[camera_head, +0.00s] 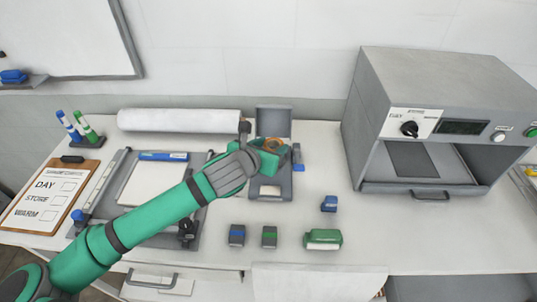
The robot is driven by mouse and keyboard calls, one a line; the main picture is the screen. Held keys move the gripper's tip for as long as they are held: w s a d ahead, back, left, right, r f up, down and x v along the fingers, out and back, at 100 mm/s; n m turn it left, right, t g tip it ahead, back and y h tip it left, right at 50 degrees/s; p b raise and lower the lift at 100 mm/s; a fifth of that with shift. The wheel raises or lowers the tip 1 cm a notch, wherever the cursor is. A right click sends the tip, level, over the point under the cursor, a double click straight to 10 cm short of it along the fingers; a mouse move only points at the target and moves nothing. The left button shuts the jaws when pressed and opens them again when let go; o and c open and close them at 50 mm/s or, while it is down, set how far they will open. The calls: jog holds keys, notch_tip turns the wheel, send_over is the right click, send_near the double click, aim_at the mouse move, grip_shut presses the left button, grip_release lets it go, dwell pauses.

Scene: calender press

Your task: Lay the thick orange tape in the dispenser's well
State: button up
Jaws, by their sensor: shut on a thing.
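The thick orange tape (274,144) is a small ring at the end of my arm. My gripper (268,156) is shut on it, and its green fingers hide part of the ring. The tape and my gripper are over the middle of a grey unit (272,119) with a raised back and a low front part. I take this unit for the dispenser, but its well is mostly hidden behind my gripper. I cannot tell whether the tape touches the unit.
A grey press (418,76) stands at the right. A white roll (178,120) lies behind my arm. A board with paper (150,180) and a clipboard (48,200) are at the left. Small blue and green blocks (269,236) and a larger green piece (323,239) lie near the front.

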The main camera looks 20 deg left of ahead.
jog(key=f, duration=0.1)
jog(key=w+f, duration=0.2)
jog(key=shift+w+a+f, duration=0.1)
jog(key=shift+w+a, duration=0.05)
jog(key=shift+a, duration=0.1)
jog(key=shift+w+a+f, duration=0.15)
jog(key=shift+a+f, duration=0.05)
jog(key=shift+f, duration=0.75)
jog(key=shift+w+a+f, duration=0.1)
jog(key=shift+a+f, duration=0.1)
jog(key=shift+f, duration=0.75)
jog(key=shift+f, duration=0.1)
jog(key=o, duration=1.1)
jog(key=shift+c, duration=0.2)
jog(key=shift+s+a+r, duration=0.1)
jog(key=shift+s+r, duration=0.1)
jog(key=shift+r, duration=0.05)
jog(key=v, duration=1.1)
jog(key=shift+s+r, duration=0.1)
jog(key=shift+s, duration=0.2)
jog(key=shift+w, duration=0.1)
